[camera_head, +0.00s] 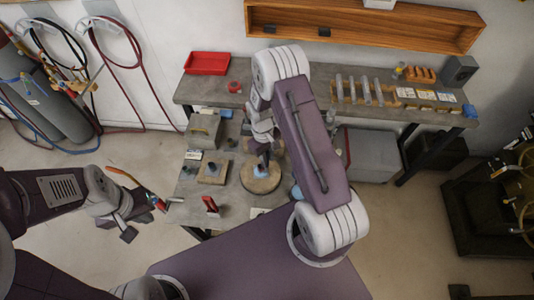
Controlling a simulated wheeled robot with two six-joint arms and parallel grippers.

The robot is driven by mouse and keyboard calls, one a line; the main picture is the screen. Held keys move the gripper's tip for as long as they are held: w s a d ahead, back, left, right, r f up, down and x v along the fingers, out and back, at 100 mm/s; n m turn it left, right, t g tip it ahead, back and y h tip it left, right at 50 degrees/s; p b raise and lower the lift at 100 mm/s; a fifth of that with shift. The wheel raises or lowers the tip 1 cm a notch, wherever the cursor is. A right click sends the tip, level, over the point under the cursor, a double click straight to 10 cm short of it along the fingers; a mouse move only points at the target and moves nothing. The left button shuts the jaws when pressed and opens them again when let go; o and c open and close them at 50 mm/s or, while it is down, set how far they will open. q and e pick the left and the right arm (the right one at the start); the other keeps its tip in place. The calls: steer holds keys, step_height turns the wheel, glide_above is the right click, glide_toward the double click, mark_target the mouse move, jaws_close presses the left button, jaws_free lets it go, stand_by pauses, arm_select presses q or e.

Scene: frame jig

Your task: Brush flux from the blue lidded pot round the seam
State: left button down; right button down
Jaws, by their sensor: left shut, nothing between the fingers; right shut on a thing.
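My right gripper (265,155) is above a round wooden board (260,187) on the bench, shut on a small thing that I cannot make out. A small blue piece (261,173) shows on the board just under it; I cannot tell whether they touch. Another blue item (297,192) is partly hidden by my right arm. A square wooden block (212,176) with a small dark-blue piece on it lies to the left. Which blue thing is the lidded pot is too small to tell, and the seam is not clear. My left gripper (128,234) is shut and empty, left of the bench.
A red-handled item (209,203) stands near the bench's front edge. A torch with an orange part (124,175) is beside my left wrist. A grey box (204,130), red tray (207,62) and red roll (234,87) are further back. Gas cylinders (50,105) stand at the left.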

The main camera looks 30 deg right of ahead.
steer(key=shift+s+a, duration=0.3)
steer(key=shift+s, duration=0.25)
steer(key=shift+s+a, duration=0.25)
steer(key=shift+s, duration=0.3)
step_height(320, 180, up, 7)
steer(key=p, duration=0.6)
